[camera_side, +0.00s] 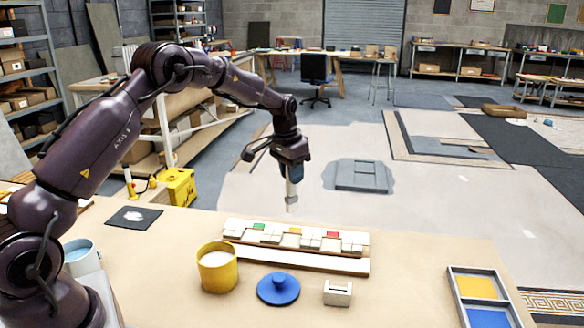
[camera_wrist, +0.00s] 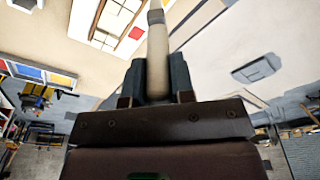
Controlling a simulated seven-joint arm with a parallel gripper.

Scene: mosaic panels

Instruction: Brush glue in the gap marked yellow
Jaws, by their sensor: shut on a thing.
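The mosaic panel (camera_side: 232,235) lies on the bench with rows of pale tiles and gaps between them. A green mark (camera_side: 259,227), a yellow-orange mark (camera_side: 295,231) and a red mark (camera_side: 333,235) sit along its far edge. My gripper (camera_side: 290,172) is shut on a pale-handled brush (camera_side: 291,193), held upright with its tip down, above the panel's far side near the yellow mark and apart from it. In the wrist view the brush (camera_wrist: 157,55) stands between the fingers, and the red mark (camera_wrist: 137,33) shows beside it. The yellow pot (camera_side: 217,271) holds white glue.
A blue lid (camera_side: 278,289) and a small white block (camera_side: 338,293) lie in front of the panel. A dark mat (camera_side: 134,217) with a white smear and a cup (camera_side: 82,257) are left. A tray (camera_side: 455,284) with coloured panes is right. Bench between is clear.

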